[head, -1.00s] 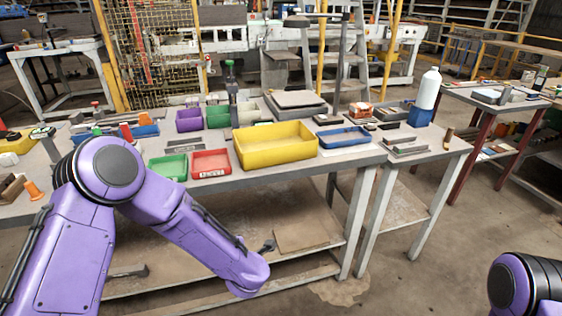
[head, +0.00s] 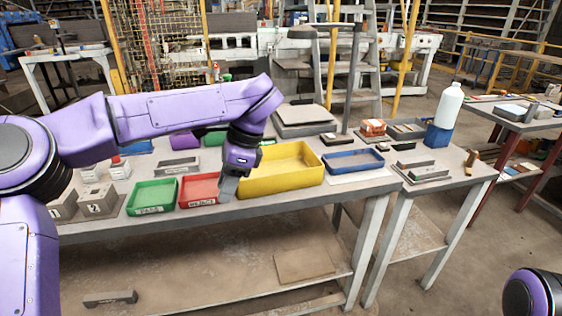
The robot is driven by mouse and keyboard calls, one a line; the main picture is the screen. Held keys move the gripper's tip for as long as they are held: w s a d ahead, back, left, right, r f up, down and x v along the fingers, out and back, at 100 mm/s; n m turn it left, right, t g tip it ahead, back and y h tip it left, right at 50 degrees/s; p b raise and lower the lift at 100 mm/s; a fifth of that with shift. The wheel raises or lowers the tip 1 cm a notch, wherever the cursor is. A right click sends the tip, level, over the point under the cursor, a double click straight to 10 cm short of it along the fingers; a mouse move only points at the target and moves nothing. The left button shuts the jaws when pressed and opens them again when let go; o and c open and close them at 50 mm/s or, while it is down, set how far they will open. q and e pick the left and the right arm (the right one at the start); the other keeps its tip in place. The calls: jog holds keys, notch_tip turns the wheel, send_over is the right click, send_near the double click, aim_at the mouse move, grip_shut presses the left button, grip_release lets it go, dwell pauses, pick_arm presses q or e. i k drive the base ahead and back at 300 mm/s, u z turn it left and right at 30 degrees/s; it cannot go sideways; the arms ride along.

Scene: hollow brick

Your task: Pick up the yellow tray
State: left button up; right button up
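The yellow tray (head: 284,184) sits on the grey workbench, between a red tray and a blue tray. It looks empty. My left arm reaches in from the left, and its gripper (head: 228,188) points down at the left end of the yellow tray, in front of the red tray's right edge. The fingers are small and seen from the side, so I cannot tell whether they are open or whether they touch the tray. My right gripper is out of view; only part of my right arm shows at the bottom right.
A red tray (head: 198,191) and a green tray (head: 152,197) stand left of the yellow one, a blue tray (head: 353,161) right of it. Grey blocks (head: 98,201) lie at the left. A white bottle (head: 449,105) stands at the back right. The bench front edge is clear.

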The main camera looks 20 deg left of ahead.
aim_at(286, 167)
jog(key=i, duration=1.1)
